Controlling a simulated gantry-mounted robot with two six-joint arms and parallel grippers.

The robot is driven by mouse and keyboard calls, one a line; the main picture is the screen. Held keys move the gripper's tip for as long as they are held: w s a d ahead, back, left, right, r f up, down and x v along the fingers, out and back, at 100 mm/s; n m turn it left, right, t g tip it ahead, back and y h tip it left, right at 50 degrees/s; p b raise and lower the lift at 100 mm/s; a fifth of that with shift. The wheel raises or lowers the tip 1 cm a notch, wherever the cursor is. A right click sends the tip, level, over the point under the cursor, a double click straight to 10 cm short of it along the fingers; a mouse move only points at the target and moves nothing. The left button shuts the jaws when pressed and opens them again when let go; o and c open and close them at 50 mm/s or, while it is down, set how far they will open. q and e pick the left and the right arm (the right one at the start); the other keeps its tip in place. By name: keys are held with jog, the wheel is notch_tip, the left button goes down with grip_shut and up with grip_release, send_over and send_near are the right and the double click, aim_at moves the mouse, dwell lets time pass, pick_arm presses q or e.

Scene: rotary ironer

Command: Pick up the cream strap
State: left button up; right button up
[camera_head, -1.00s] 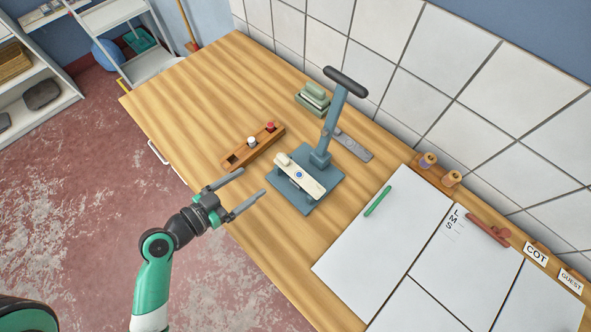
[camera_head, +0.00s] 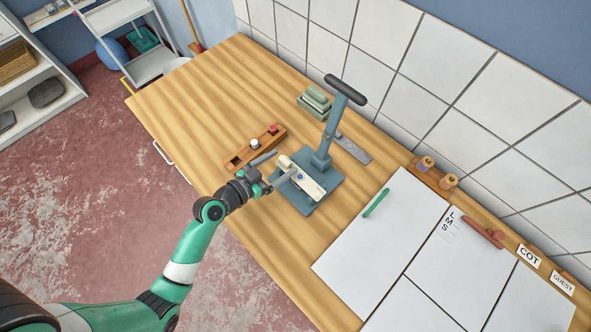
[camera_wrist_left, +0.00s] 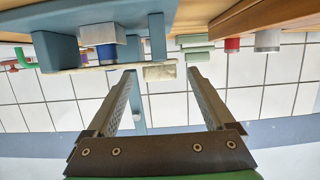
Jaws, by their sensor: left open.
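The cream strap (camera_head: 308,183) lies on the blue-grey base (camera_head: 334,178) of the upright press, with a small raised cream end block (camera_head: 284,161) at its left end. A blue round mark shows near its middle. My left gripper (camera_head: 285,164) is open, its fingers reaching to the strap's left end. In the left wrist view the strap (camera_wrist_left: 95,68) shows edge-on, and its end block (camera_wrist_left: 160,72) sits between the tips of my open left gripper (camera_wrist_left: 161,76). I cannot tell whether either finger touches it. My right gripper is not in view.
A wooden holder (camera_head: 246,153) with white and red pegs stands just left of the press. The press handle (camera_head: 346,88) rises above the base. Green blocks (camera_head: 315,101) and a grey plate (camera_head: 354,149) lie behind. White boards (camera_head: 385,240) cover the right side.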

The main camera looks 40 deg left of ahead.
pick_arm(q)
grip_shut()
dwell(0.3)
jog(key=s+d+r+p, duration=0.1)
jog(key=s+d+r, duration=0.1)
jog(key=d+r, duration=0.4)
jog(key=s+d+r+p, duration=0.2)
jog(key=d+r, duration=0.5)
jog(key=shift+s+p, duration=0.3)
jog(key=shift+s, duration=0.05)
